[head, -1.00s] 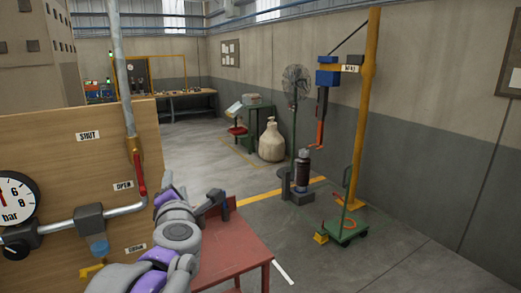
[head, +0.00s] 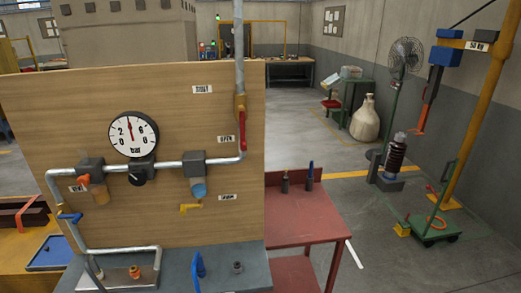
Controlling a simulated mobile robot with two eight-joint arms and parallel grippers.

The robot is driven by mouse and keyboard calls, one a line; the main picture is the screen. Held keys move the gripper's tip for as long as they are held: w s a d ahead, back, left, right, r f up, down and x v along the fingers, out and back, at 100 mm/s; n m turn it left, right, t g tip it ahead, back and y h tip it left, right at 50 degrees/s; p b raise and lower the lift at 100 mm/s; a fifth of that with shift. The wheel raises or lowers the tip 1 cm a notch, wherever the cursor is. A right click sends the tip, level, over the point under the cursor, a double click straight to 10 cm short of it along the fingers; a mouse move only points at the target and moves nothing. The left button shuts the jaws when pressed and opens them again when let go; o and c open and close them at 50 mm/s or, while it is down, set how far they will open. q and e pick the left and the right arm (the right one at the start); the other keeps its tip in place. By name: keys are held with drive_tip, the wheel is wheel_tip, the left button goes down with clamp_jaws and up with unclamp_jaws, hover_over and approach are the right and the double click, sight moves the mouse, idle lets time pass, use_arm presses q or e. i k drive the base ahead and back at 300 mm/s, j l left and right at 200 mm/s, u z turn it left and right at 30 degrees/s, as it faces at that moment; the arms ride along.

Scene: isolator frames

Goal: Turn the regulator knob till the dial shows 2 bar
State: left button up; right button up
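The round white dial (head: 134,134) is on the wooden panel at left in the head view, marked "bar". Its red needle points nearly straight up, to the right of the numeral 2; the exact reading is too small to tell. The regulator knob (head: 137,178) is black and sits just below the dial, under a grey block on the horizontal pipe. Nothing touches the knob. Neither of my grippers is in view.
A red valve handle (head: 241,136) is on the vertical pipe by the OPEN label. A grey bench (head: 220,279) runs below; a red table (head: 308,215) stands right.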

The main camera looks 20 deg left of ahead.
sight(138, 177)
drive_tip(key=u, duration=1.75)
